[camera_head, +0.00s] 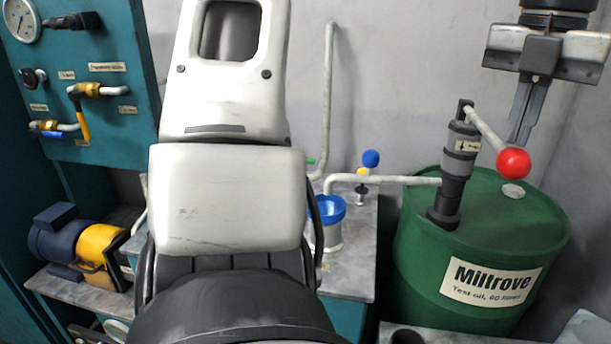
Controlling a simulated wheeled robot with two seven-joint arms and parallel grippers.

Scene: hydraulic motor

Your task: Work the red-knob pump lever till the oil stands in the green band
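The red knob (514,163) is at the end of a pale lever (485,127). The lever slopes down to the right from the top of the dark grey hand pump (458,175), which stands upright on a green oil drum (420,235). I see no oil level or green band.
A pale pipe (385,180) runs left from the pump past a blue-rimmed vessel (330,208) and a blue-knobbed valve (370,159) on a bench. A teal panel (110,45) with a gauge (22,18) and a blue-and-yellow motor (65,240) are left. My own pale body parts hide the middle.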

